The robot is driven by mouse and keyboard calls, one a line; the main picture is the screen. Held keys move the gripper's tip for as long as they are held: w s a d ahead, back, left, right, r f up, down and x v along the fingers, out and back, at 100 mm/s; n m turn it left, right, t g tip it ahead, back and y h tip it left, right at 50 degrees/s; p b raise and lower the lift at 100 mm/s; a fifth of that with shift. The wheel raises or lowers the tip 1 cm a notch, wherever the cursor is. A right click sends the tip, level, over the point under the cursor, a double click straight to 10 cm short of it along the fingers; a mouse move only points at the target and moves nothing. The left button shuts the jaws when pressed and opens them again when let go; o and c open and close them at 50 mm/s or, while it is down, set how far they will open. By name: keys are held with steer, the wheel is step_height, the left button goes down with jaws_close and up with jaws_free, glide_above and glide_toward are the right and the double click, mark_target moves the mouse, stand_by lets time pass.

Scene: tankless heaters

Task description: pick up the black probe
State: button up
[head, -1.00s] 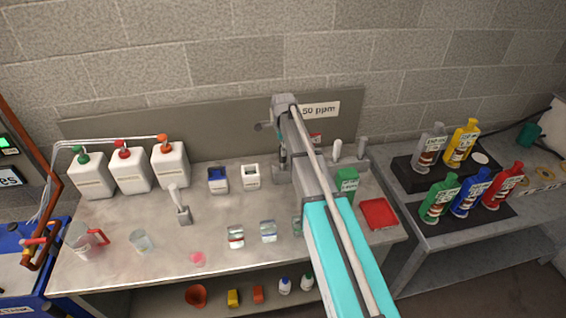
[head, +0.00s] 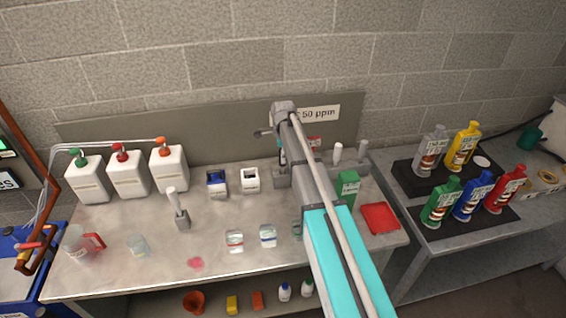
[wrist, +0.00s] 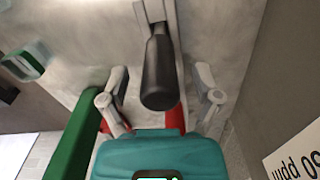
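The black probe (wrist: 158,75) is a dark rounded cylinder in the upper middle of the wrist view, with its far end at a grey fitting. My gripper (wrist: 162,78) is open, with one grey finger to the left of the probe and one to the right. Clear gaps show on both sides, so neither finger touches it. How deep the probe sits between the fingers I cannot tell. In the head view my arm hides the probe and most of the gripper, near the back of the bench.
In the head view a green box (head: 347,187) and a red tray (head: 380,218) are right of my arm on the bench (head: 130,272). A back panel (head: 225,138) rises behind.

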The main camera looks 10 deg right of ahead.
jaws_close()
steer(key=shift+r, duration=0.1)
stand_by(0.3)
step_height(320, 180, up, 10)
steer(key=p, duration=1)
stand_by(0.7)
steer(key=shift+f+b, duration=0.95)
steer(key=shift+f, duration=0.15)
